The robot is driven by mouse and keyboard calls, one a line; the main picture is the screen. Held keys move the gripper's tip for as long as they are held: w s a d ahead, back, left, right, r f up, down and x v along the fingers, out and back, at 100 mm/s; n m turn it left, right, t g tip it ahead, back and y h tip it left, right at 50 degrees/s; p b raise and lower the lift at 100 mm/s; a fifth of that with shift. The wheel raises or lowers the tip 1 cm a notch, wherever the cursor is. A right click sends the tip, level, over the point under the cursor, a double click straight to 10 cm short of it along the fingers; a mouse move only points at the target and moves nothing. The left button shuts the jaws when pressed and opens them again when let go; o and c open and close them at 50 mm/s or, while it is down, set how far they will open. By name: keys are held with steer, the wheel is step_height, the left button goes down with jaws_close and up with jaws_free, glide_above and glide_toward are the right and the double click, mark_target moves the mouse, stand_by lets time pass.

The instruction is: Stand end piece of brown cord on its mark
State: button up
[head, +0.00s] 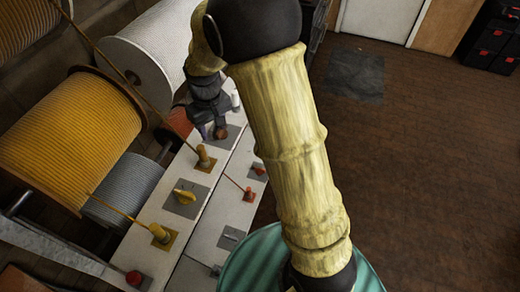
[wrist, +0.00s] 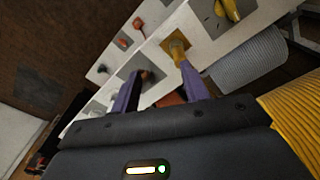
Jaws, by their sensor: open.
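My gripper (wrist: 160,88) is open, its two purple fingers spread over the white bench; in the head view it (head: 213,131) hangs low near the bench's far end. A dark reddish-brown piece (wrist: 150,76) shows between the fingers in the wrist view, on a dark grey plate (wrist: 137,68); it also shows beside the fingers in the head view (head: 221,132). I cannot tell whether it touches a finger or has a cord. A tan-brown cord (head: 122,77) runs down to an ochre end piece (head: 204,156), upright on an ochre square. This piece (wrist: 178,50) stands beside the right finger.
A yellow end piece (head: 160,232) stands on an ochre square nearer me. A yellow cleat (head: 184,196) lies on a grey plate between. Large yellow (head: 75,140) and white (head: 150,55) spools stand left. Open floor lies right.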

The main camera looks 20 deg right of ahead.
steer(key=s+d+r+m+t, duration=0.1)
steer(key=s+d+m, duration=0.1)
steer(key=s+d, duration=0.3)
steer(key=s+d+r+m+t, duration=0.1)
steer(key=s+d, duration=0.4)
steer(key=s, duration=0.5)
steer(key=shift+s+d+r+m, duration=0.2)
steer(key=shift+d+r+m, duration=0.05)
steer(key=shift+m, duration=0.45)
